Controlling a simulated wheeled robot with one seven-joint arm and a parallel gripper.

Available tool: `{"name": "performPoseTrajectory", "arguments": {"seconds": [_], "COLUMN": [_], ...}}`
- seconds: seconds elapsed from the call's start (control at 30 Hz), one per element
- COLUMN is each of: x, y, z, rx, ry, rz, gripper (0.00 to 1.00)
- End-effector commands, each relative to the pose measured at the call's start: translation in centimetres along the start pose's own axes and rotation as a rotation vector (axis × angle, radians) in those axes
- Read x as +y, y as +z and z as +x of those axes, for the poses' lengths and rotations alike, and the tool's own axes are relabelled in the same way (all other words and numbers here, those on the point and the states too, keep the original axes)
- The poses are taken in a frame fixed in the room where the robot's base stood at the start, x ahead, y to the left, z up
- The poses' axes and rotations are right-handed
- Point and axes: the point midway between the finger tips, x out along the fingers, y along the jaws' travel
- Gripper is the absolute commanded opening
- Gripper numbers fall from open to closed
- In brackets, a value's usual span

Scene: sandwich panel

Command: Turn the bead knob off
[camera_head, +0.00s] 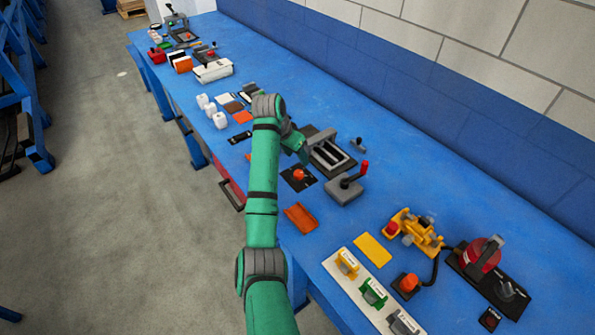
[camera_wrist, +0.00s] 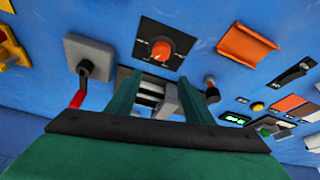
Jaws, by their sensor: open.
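An orange round knob (camera_head: 299,175) on a square black plate (camera_head: 291,187) sits on the blue table; I take it for the bead knob, though its label is too small to read. In the wrist view the orange knob (camera_wrist: 161,49) shows whole, with small pale marks around it; its setting is not readable. My gripper (camera_head: 303,150) is beside the plate, toward the wall, above a grey slotted device (camera_head: 330,155). In the wrist view my gripper (camera_wrist: 157,84) has its two green fingers apart, with nothing held between them. The fingers are apart from the knob.
A grey box with a red-handled lever (camera_head: 346,187) stands right of the knob. An orange-brown tray (camera_head: 300,218) lies toward the table's front edge. A small upright stub (camera_head: 358,146) is near the wall. More panels and a yellow device (camera_head: 417,232) stand further right.

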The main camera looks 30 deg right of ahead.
Motion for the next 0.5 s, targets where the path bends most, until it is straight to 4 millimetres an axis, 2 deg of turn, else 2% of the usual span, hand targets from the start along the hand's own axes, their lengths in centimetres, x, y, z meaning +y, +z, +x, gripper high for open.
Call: {"name": "performPoseTrajectory", "arguments": {"seconds": [0.5], "x": [-0.9], "y": [-0.5], "z": [-2.9], "rx": [0.001], "ry": [0.000], "rz": [0.000], "gripper": [0.47]}}
